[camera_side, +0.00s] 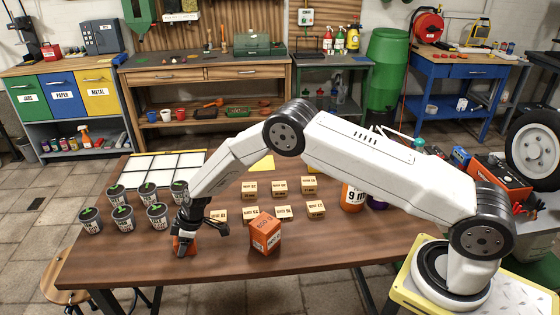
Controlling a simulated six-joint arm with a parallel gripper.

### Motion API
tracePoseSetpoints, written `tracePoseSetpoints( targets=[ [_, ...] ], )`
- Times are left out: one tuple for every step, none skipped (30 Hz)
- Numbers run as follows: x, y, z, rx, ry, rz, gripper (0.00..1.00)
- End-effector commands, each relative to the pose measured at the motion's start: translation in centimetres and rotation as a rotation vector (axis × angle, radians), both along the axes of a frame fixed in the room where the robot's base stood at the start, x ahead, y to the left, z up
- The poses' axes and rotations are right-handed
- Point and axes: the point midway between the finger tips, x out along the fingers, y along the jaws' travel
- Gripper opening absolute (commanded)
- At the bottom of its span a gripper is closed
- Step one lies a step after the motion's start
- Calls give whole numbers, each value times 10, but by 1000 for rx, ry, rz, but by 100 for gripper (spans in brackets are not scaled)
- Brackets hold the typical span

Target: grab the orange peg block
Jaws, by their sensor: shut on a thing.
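The orange peg block (181,248) is at the front left of the wooden table, below my wrist. My gripper (184,240) points down and is shut on it. The dark fingers cover part of the block, and its lower end is at or very near the tabletop; I cannot tell if it touches.
A larger orange labelled box (266,236) stands right of my gripper. Several small tan blocks (279,187) lie behind it. Several grey pots with green tops (123,219) stand at left, near a white gridded tray (165,168). The front right of the table (345,245) is clear.

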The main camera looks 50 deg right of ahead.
Motion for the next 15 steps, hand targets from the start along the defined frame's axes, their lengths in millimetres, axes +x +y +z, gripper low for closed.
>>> tracePoseSetpoints(
  targets=[
    [0,0,1,1,-1,0,0],
    [0,0,1,1,-1,0,0],
    [0,0,1,1,-1,0,0],
    [0,0,2,1,-1,0,0],
    [0,0,3,1,-1,0,0],
    [0,0,4,1,-1,0,0],
    [1,0,5,1,-1,0,0],
    [1,0,7,1,-1,1,0],
    [1,0,10,1,-2,1,0],
    [1,0,12,1,-2,1,0],
    [1,0,14,1,-2,1,0],
    [1,0,18,1,-2,1,0],
    [1,0,21,1,-2,1,0],
    [1,0,24,2,-2,1,0],
    [1,0,30,1,-3,1,0]
  ],
)
